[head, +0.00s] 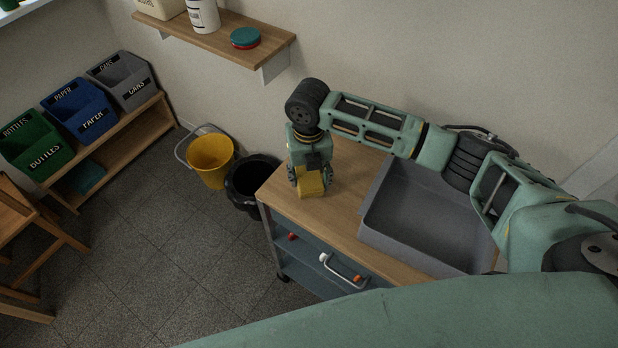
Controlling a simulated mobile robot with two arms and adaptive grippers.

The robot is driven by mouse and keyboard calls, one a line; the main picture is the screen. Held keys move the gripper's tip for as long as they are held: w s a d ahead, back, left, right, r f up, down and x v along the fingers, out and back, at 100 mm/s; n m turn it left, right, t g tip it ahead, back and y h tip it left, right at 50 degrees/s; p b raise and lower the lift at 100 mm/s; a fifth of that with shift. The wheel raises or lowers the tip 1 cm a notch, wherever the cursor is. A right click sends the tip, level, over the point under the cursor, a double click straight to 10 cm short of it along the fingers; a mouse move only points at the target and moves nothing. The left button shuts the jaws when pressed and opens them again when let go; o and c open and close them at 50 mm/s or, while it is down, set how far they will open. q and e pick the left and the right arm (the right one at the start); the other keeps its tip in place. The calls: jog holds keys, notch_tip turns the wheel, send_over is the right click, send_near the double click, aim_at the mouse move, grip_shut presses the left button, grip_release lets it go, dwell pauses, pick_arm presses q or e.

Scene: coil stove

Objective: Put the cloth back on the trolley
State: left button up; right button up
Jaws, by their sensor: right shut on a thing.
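The trolley (345,218) has a wooden top and grey lower parts and stands right of centre in the head view. My right gripper (310,190) points down over the trolley's left end. It is shut on a yellow cloth (312,184), which shows as a small bundle between its fingers. The cloth is over the wooden top, at or close to its surface; I cannot tell whether it touches. My left gripper is not in view.
A large grey tray (375,228) takes up the trolley's right part, under my right arm. A yellow bucket (211,160) and a black bucket (250,180) stand on the floor left of the trolley. A wall shelf (215,38) is above. Labelled bins (80,110) stand at left.

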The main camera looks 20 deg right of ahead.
aim_at(309, 182)
notch_tip(309, 182, down, 2)
jog(key=shift+f, duration=0.35)
jog(key=shift+f, duration=0.2)
jog(key=o, duration=1)
